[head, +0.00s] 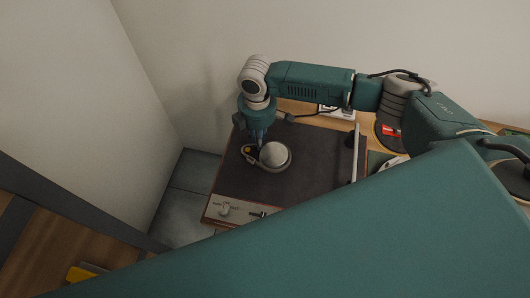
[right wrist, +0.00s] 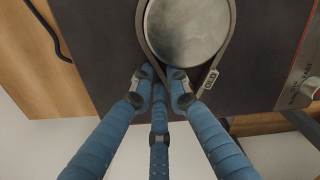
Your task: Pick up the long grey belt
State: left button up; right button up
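The long grey belt (head: 245,157) is a thin loop at the left of a round silver disc (head: 274,155) on the turntable's dark top. In the right wrist view the belt (right wrist: 231,28) curves around the disc (right wrist: 186,30) and narrows down towards my fingers. My right gripper (head: 258,138) reaches down from above, just behind the disc. In the right wrist view its blue fingers (right wrist: 160,88) are close together at the belt's narrow end. I cannot tell whether they pinch the belt; the fingertips partly hide it. My left gripper is not in view.
The turntable (head: 318,165) has a tonearm (head: 354,150) along its right side and a control strip (head: 226,209) in front. A white wall closes the left and back. My own teal body covers the lower right.

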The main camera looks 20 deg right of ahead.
grip_shut()
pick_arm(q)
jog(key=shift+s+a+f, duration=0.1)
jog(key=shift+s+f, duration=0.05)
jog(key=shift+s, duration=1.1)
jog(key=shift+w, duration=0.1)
pick_arm(e)
jog(key=shift+w, duration=0.1)
